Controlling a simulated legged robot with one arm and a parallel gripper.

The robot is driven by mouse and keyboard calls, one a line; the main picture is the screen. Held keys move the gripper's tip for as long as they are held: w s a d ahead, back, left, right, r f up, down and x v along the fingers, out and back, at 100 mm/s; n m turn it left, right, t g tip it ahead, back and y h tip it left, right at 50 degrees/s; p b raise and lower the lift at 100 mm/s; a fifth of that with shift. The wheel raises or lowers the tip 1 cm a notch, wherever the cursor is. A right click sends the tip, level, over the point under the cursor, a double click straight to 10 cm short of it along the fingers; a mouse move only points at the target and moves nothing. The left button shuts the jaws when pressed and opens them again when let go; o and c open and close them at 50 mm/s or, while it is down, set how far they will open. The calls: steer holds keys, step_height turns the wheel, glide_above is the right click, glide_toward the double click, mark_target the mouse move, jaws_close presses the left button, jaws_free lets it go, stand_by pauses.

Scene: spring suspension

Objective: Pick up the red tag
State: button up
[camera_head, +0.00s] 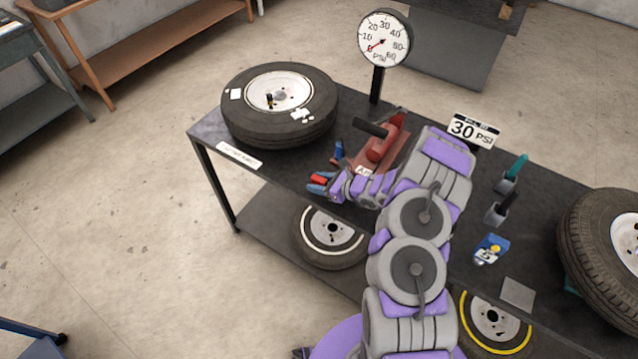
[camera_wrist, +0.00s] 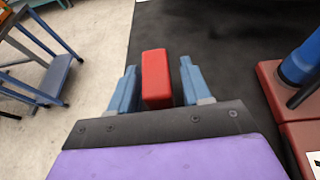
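The red tag (camera_wrist: 156,78) is a plain red block in the middle of the wrist view, between the two blue fingers of my gripper (camera_wrist: 160,84). A narrow gap shows on each side of it, so the fingers are open around it and not closed on it. In the head view the red tag (camera_head: 319,179) shows as a small red patch between the fingertips of my gripper (camera_head: 318,185), near the front left edge of the dark bench. I cannot tell whether the tag touches the bench top.
The dark bench (camera_head: 290,169) holds a tire (camera_head: 262,121) at the left and another tire (camera_head: 590,230) at the right. A red pump-like tool (camera_head: 384,146) and a small blue item (camera_head: 338,151) stand close to my gripper. A pressure gauge (camera_head: 384,40) rises behind.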

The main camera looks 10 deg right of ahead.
jaws_close()
steer(key=shift+r, duration=0.2)
